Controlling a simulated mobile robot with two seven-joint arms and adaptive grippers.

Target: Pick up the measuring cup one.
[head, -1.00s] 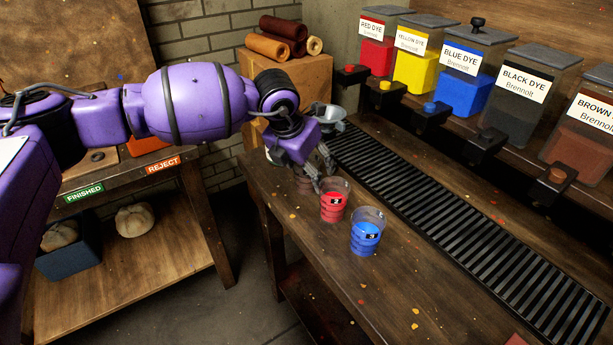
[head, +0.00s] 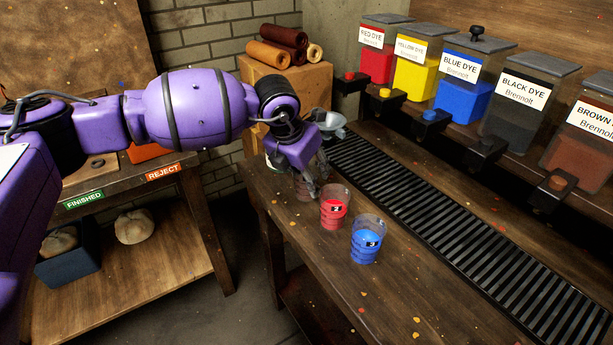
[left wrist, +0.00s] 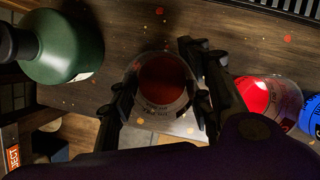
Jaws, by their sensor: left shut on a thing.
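My left gripper (head: 312,184) reaches down to the wooden bench at the end of a row of cups. In the left wrist view the gripper (left wrist: 165,104) is shut on a clear measuring cup (left wrist: 162,82) with dark red-brown contents, one finger on each side. In the head view this cup (head: 302,190) is partly hidden by the fingers, and its number cannot be read. A cup with red dye (head: 334,210) and a cup with blue dye (head: 366,242) stand beside it, apart from the gripper. My right gripper is not in view.
A green bottle (left wrist: 68,48) stands left of the held cup in the wrist view. A grey bowl-shaped piece (head: 332,124) is behind the gripper. A slatted drain (head: 430,200) and dye dispensers (head: 462,88) line the back. The bench front (head: 380,305) is clear.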

